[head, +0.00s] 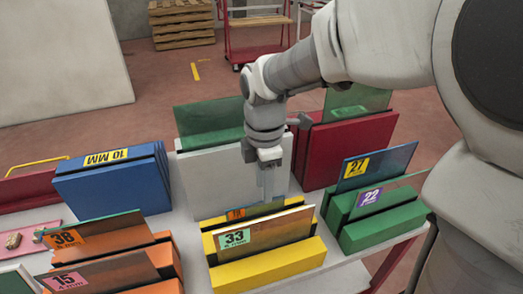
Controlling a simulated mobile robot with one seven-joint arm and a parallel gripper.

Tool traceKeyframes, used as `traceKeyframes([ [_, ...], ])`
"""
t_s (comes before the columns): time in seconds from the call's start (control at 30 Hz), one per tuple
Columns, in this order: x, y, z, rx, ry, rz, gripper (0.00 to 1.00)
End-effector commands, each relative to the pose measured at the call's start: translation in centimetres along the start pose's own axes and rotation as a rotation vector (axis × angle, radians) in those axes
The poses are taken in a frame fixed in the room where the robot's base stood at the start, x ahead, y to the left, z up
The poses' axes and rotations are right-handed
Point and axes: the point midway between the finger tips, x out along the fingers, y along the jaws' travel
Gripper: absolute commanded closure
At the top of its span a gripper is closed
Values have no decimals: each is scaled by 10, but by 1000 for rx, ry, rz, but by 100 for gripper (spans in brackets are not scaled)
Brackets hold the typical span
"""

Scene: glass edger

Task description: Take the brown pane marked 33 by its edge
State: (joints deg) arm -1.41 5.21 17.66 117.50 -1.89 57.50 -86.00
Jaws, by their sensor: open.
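The brown pane marked 33 (270,233) stands upright in a yellow slotted block (270,268) near the front middle of the table. A green label with the number 33 is at its left end. My gripper (267,192) points down, open, above and behind the top edge of this pane. Nothing shows between its fingers, and it looks apart from the pane. Another pane with an orange label (236,214) stands just behind pane 33, mostly hidden by it and partly by my gripper.
Panes 27 (372,165) and 22 (385,194) stand in green blocks at the right. A blue block (115,185), a white block (208,180) and a red block (345,150) stand behind.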

Motion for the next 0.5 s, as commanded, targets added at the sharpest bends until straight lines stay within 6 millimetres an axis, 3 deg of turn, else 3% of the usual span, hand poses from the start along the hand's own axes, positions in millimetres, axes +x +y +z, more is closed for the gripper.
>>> traceKeyframes([
  [0.5, 102, -2, 0, -3, 1, -5, 57],
])
